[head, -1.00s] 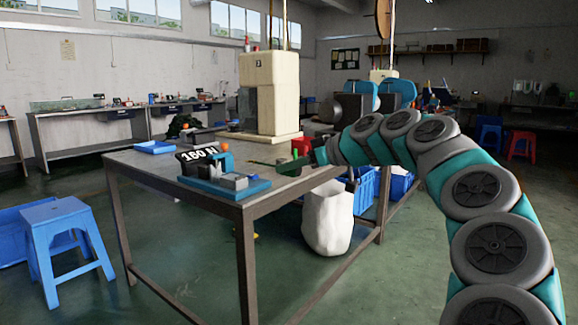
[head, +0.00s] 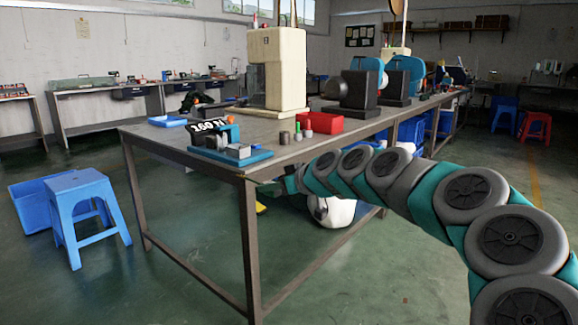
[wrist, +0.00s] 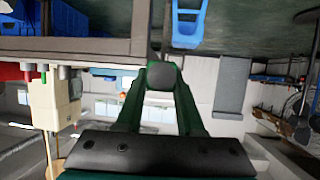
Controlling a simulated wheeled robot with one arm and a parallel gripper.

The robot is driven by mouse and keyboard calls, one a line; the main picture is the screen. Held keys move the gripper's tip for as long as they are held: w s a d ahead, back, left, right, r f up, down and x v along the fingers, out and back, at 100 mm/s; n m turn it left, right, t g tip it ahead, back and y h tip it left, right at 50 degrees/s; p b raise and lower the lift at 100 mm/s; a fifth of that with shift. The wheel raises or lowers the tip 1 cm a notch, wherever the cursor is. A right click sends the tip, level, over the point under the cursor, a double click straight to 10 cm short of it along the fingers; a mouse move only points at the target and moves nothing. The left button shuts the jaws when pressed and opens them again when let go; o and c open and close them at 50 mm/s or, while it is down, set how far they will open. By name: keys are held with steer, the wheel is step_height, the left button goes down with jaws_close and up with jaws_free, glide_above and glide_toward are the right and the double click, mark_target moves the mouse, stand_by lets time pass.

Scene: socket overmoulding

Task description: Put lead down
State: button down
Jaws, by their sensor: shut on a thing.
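My gripper (wrist: 161,76) has green fingers, closed in on a dark grey rounded piece at their tips in the wrist view. I take this piece to be the lead, but only a small part shows and its shape is unclear. In the head view my gripper is small and dark, at about table-top height by the front right edge of the metal table (head: 228,172). Its fingertips cannot be made out there. The wrist picture looks upside down.
A blue fixture plate (head: 232,160), a "160 N" block (head: 209,127), small grey cylinders (head: 284,138) and a red box (head: 322,123) stand near the table's right edge. A cream press (head: 279,70) stands behind.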

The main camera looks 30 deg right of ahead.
steer(key=w+a+f+m+h, duration=0.1)
steer(key=w+a+f, duration=0.2)
steer(key=a+f, duration=0.7)
steer(key=w+a+f+m+h, duration=0.1)
steer(key=w+a+f, duration=0.3)
steer(key=a+f, duration=0.6)
step_height(320, 180, down, 8)
steer(key=shift+w+f+m+t+h, duration=0.15)
steer(key=shift+w+m+t+h, duration=0.15)
steer(key=shift+h, duration=0.3)
steer(key=shift+d, duration=0.15)
